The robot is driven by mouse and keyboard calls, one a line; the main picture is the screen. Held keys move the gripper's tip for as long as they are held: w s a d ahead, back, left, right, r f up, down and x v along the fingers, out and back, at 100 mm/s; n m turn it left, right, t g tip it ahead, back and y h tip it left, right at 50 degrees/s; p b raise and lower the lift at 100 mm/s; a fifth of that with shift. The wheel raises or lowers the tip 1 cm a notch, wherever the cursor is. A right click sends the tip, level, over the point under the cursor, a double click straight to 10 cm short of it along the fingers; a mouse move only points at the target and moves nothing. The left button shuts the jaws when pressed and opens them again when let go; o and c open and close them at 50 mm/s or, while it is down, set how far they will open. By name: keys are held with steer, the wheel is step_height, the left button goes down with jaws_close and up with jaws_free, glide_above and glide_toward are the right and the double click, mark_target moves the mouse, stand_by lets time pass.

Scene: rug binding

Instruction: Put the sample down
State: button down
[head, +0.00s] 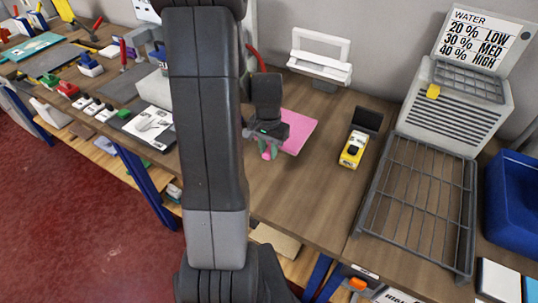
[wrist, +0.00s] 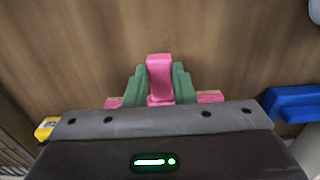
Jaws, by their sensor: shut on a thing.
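My gripper (head: 267,150) hangs over the wooden workbench, in front of a pink square sheet (head: 302,128) that lies flat on it. Its green fingers are shut on a small pink piece, which I take to be the sample (wrist: 159,72). In the wrist view the piece stands out between the two green fingers (wrist: 159,88), with bare wood beyond. Pink bits also show outside each finger; I cannot tell if they belong to it. I cannot tell whether the sample touches the bench.
Right of the gripper stand a yellow device (head: 353,149), a dark wire rack (head: 415,205) and a grey vented box (head: 455,110). A blue bin (head: 515,205) is at the far right. Bare bench (head: 305,195) lies in front of the gripper. Tools crowd the left.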

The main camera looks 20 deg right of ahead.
mark_target(268, 165)
steer(key=shift+f, duration=2.15)
steer(key=shift+f, duration=0.2)
steer(key=c, duration=1.2)
jaws_free()
steer(key=shift+r, duration=0.1)
step_height(268, 165, up, 12)
steer(key=shift+r, duration=0.15)
